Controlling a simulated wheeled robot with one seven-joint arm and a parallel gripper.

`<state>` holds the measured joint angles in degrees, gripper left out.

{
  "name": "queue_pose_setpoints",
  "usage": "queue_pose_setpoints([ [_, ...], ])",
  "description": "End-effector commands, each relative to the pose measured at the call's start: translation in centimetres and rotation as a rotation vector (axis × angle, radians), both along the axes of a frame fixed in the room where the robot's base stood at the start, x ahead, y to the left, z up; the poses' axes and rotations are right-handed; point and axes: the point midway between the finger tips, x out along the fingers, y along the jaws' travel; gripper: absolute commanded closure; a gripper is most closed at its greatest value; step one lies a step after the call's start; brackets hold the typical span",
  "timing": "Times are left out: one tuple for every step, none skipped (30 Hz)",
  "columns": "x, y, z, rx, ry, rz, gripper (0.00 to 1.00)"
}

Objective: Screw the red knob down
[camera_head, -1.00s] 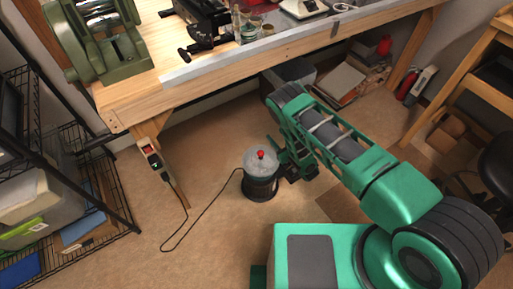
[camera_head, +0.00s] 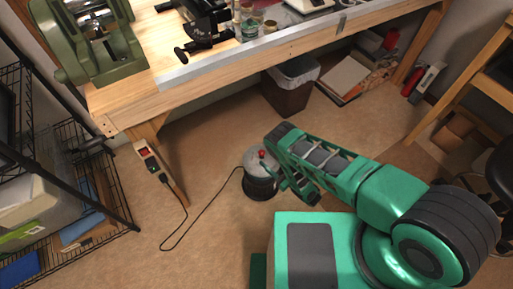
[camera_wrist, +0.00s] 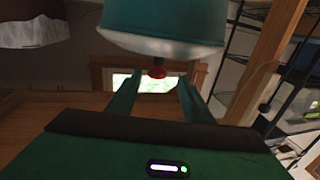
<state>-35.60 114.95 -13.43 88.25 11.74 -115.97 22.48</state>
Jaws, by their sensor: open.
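The red knob (camera_head: 262,154) sits on the pale lid of a dark, round canister (camera_head: 260,186) on the floor. In the wrist view the knob (camera_wrist: 157,71) appears below the canister's teal body (camera_wrist: 165,22) and pale lid edge, so that view looks inverted. My gripper (camera_wrist: 159,77) is open and empty. Its two fingers lie left and right of the knob in that picture; I see no clear contact. In the head view my forearm reaches in from the right to the canister and hides most of the gripper.
A black cord (camera_head: 205,222) runs from the canister to a power strip (camera_head: 147,157) on the workbench leg. The workbench (camera_head: 215,85) stands behind, with a bin (camera_head: 288,92) under it. A wire shelf (camera_head: 115,205) is at left. Floor left of the canister is free except for the cord.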

Motion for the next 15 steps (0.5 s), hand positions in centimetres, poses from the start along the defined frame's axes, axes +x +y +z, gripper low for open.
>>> queue_pose_setpoints([
  [0.2,0.0,0.0,0.001,-0.001,-0.004,0.54],
  [0.3,0.1,0.0,0.002,-0.001,-0.005,0.54],
  [0.5,0.1,0.0,0.001,-0.001,-0.006,0.54],
  [0.6,0.2,0.0,0.002,-0.002,-0.007,0.54],
  [0.7,0.2,0.0,0.002,-0.002,-0.007,0.54],
  [0.9,0.3,0.0,0.001,-0.003,-0.008,0.54],
  [1.0,0.3,0.1,0.002,-0.002,-0.009,0.54],
  [1.2,0.4,0.1,0.002,-0.002,-0.01,0.54],
  [1.3,0.5,0.1,0.001,-0.002,-0.011,0.54],
  [1.4,0.6,0.1,0.0,-0.003,-0.012,0.54],
  [1.5,0.7,0.1,-0.001,-0.002,-0.013,0.54],
  [1.7,0.8,0.2,-0.002,-0.002,-0.014,0.54],
  [2.2,1.3,0.2,-0.001,-0.004,-0.012,0.54],
  [2.6,1.8,0.2,-0.001,-0.005,-0.011,0.54],
  [3.1,2.4,0.2,-0.001,-0.004,-0.011,0.54],
])
